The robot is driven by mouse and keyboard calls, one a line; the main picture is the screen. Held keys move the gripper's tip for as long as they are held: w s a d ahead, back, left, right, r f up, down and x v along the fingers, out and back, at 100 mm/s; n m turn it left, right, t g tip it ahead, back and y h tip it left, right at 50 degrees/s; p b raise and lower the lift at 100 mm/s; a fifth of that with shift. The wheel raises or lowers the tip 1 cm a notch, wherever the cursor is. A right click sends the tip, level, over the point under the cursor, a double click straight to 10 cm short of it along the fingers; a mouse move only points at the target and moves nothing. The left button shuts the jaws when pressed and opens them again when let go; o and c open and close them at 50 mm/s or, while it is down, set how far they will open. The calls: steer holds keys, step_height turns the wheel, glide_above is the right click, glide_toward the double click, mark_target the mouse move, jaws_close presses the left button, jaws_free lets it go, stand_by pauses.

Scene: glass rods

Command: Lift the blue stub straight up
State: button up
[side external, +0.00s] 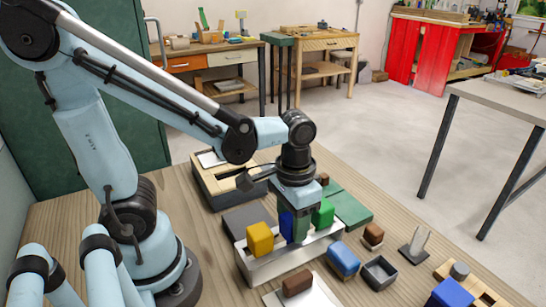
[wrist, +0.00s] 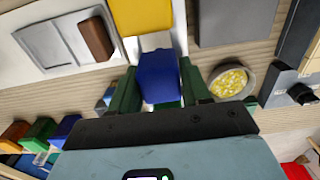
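The blue stub (side external: 286,225) stands upright in the pale rack (side external: 272,267), between a yellow stub (side external: 259,240) and a green stub (side external: 323,214). My gripper (side external: 294,228) points straight down over it. In the wrist view the blue stub (wrist: 158,78) lies between my two dark green fingers (wrist: 160,88), one on each side. The fingers are close to its sides, but I cannot tell whether both press on it. The stub's lower end is hidden in the side view.
The yellow and green stubs stand close beside my gripper in the same rack. A blue block (side external: 343,261), a dark open box (side external: 380,273) and a brown block (side external: 373,235) lie to the right. Another brown block (side external: 298,283) sits in front on a white tray (side external: 318,300).

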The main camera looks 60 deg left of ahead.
steer(key=c, duration=0.3)
steer(key=shift+r, duration=0.15)
steer(key=shift+r, duration=0.5)
step_height(320, 180, up, 3)
steer(key=shift+f, duration=0.15)
steer(key=s+d+r, duration=0.2)
steer(key=d, duration=0.1)
steer(key=s+d+r, duration=0.2)
steer(key=s+d, duration=0.1)
steer(key=s+d+r, duration=0.2)
steer(key=d+r, duration=0.1)
steer(key=shift+s, duration=0.35)
steer(key=shift+a, duration=0.1)
